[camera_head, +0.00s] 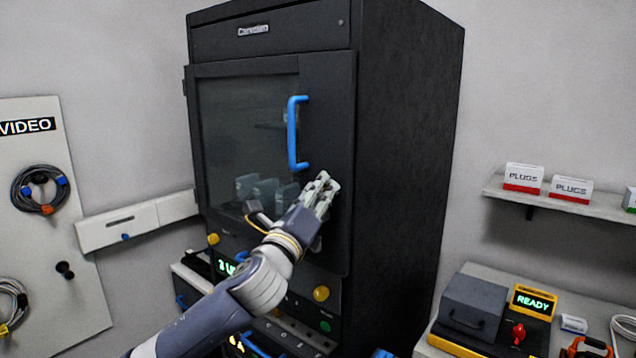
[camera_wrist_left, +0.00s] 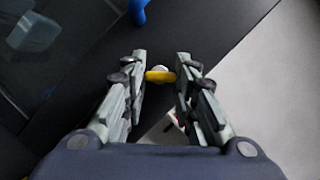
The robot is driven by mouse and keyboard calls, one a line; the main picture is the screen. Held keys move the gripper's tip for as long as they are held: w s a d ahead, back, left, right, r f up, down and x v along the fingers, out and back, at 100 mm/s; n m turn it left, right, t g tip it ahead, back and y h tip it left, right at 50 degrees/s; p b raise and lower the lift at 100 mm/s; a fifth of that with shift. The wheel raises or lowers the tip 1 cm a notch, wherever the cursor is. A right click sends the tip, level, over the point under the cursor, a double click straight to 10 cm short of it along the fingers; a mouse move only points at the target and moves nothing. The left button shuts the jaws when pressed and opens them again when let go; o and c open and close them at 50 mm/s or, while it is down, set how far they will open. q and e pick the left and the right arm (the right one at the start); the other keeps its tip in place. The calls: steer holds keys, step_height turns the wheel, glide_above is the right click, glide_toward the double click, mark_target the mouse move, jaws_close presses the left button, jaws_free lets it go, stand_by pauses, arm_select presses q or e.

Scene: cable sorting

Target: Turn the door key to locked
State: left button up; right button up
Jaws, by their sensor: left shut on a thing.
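The door key (camera_wrist_left: 160,76) shows in the left wrist view as a small yellow bar in front of a pale round piece on the dark door. It lies crosswise between the fingertips. My left gripper (camera_head: 322,187) is at the right side of the cabinet door (camera_head: 328,120), below the blue handle (camera_head: 292,135). In the left wrist view my left gripper (camera_wrist_left: 161,70) is shut on the key, one finger on each side. In the head view the gripper hides the key. My right gripper is not in view.
The black cabinet (camera_head: 405,150) stands against the wall. A shelf (camera_head: 600,207) with plug boxes (camera_head: 523,177) is at the right. Below it, a bench holds a grey box (camera_head: 472,305) and a READY display (camera_head: 534,300). A VIDEO board (camera_head: 90,290) with coiled cables is at the left.

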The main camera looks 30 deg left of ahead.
arm_select(q)
steer(key=shift+d+r+n+g+y+p, duration=0.2)
steer(key=shift+n+g+p, duration=0.45)
steer(key=shift+n+p, duration=1.05)
steer(key=shift+a+r+n+g+y+p, duration=0.15)
steer(key=shift+n+g+y+p, duration=0.35)
steer(key=shift+n+p, duration=1.2)
steer(key=shift+d+n+g+y+p, duration=0.1)
steer(key=shift+n+g+p, duration=0.65)
steer(key=shift+n+p, duration=0.9)
steer(key=shift+f+n, duration=0.1)
steer(key=shift+n, duration=0.25)
steer(key=o, duration=1)
steer(key=shift+o, duration=0.2)
steer(key=shift+s, duration=0.1)
steer(key=v, duration=0.7)
